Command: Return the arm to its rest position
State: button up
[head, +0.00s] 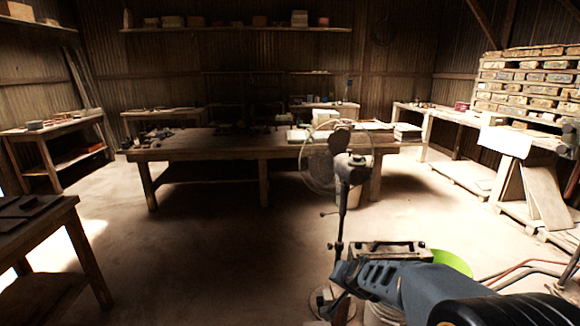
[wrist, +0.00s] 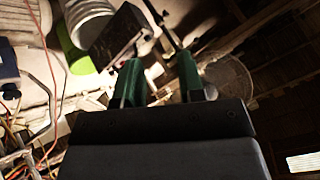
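My gripper (wrist: 160,80) shows in the wrist view with its two green fingers apart and nothing held between them. In the head view my blue-grey arm reaches in from the lower right, and its front end is near the pole of a standing fan (head: 341,225). I cannot make out the fingertips clearly there. The fan's round cage also shows beyond the fingers in the wrist view (wrist: 228,75).
A dark metal-edged block (head: 388,249) appears just behind my arm. A lime-green container (head: 453,262) and a whitish bucket (head: 385,313) are close by. Hoses (head: 515,268) lie at the right. A long wooden table (head: 215,150) stands ahead; the left-centre floor is clear.

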jog(key=s+r+n+g+p, duration=0.2)
jog(key=s+r+n+p, duration=0.1)
jog(key=s+r, duration=0.5)
jog(key=s+d+r+n+g+h+p, duration=0.1)
jog(key=s+r+p, duration=0.5)
jog(key=s, duration=0.7)
notch_tip(320, 180, up, 2)
jog(key=shift+s+d+r+n+g, duration=0.15)
jog(key=shift+d+r+n+g, duration=0.1)
jog(key=shift+n+g, duration=0.8)
